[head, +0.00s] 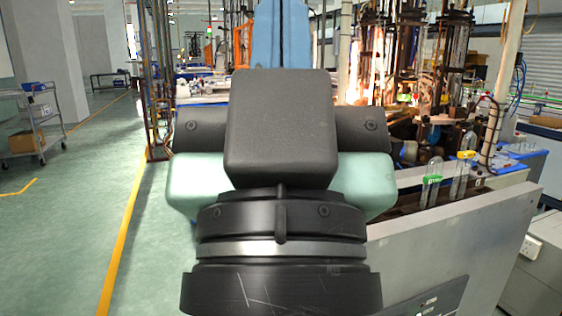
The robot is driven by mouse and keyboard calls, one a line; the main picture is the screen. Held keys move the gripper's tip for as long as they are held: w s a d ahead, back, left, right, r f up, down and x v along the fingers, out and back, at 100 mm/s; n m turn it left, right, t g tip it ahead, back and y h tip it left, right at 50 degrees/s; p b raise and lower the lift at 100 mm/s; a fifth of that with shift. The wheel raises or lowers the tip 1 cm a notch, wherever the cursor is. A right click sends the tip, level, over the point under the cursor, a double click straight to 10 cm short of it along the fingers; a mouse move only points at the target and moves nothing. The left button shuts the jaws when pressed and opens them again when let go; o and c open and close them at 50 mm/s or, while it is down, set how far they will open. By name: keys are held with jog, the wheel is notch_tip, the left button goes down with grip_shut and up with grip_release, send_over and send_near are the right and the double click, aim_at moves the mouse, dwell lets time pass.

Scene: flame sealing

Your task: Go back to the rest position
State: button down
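My own arm fills the middle of the head view, with dark and pale green links, and blocks much of what lies behind it. My gripper is not in view, so I cannot see whether it holds anything. A glass tube with a green band (432,181) stands upright at the right, by the grey-white machine. A second glass tube with a yellow band (459,180) stands just right of it.
A grey-white machine housing (455,250) takes up the lower right, close to my arm. Behind it is a tall machine (440,75) with a bright orange glow (366,65). Green floor (60,240) lies open at the left. A trolley (35,125) stands at the far left.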

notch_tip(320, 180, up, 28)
jog(key=p, duration=2.6)
